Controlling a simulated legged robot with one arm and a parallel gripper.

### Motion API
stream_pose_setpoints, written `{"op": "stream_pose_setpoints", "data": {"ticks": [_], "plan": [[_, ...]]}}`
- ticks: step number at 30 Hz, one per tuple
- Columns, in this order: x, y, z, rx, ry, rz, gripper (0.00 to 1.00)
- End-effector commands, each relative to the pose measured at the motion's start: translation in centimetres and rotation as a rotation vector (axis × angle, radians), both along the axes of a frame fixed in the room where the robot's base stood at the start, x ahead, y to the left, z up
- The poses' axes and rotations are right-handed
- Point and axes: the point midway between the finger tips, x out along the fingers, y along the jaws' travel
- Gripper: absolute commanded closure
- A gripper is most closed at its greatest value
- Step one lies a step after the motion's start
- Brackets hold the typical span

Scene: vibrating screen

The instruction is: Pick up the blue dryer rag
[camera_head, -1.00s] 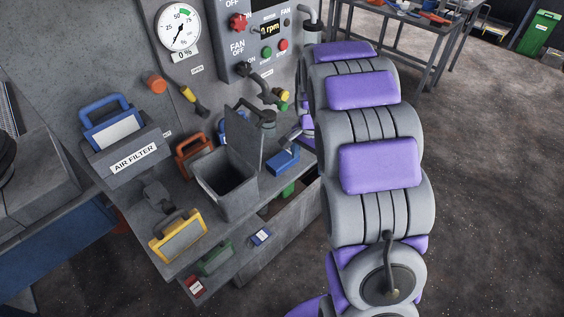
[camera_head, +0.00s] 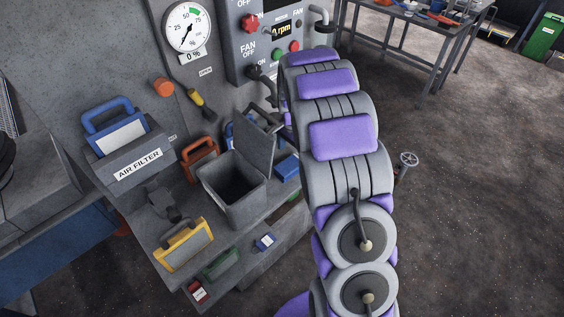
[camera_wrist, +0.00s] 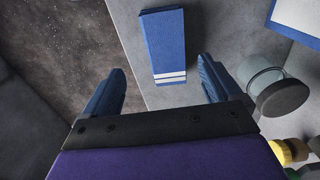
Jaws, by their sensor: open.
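The blue dryer rag (camera_wrist: 165,45) shows in the wrist view as a folded blue cloth with two white stripes near its lower end. It lies flat on a grey surface. My gripper (camera_wrist: 161,66) is open and empty, with its blue fingers on either side of the picture below the rag. The rag appears between and beyond the fingertips, apart from both. In the head view a blue item, likely the rag (camera_head: 287,168), sits on the bench right of the open grey bin, partly hidden by my arm. My gripper is hidden there.
The open grey bin (camera_head: 240,203) stands on the bench beside the rag. Yellow (camera_head: 183,245) and blue-framed (camera_head: 121,135) air filters are to the left. In the wrist view a round grey fitting (camera_wrist: 279,95) is close to the right finger. The bench edge runs left of the rag.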

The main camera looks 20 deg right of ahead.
Motion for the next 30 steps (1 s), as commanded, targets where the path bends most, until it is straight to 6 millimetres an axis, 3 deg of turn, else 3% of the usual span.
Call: {"op": "stream_pose_setpoints", "data": {"ticks": [14,21,30], "plan": [[0.3,-0.8,-4.2,0.006,0.003,-0.012,0.08],[0.5,-0.6,-7.5,0.003,0.003,-0.011,0.08],[0.6,-0.8,-8.0,0.005,0.002,-0.011,0.10]]}}
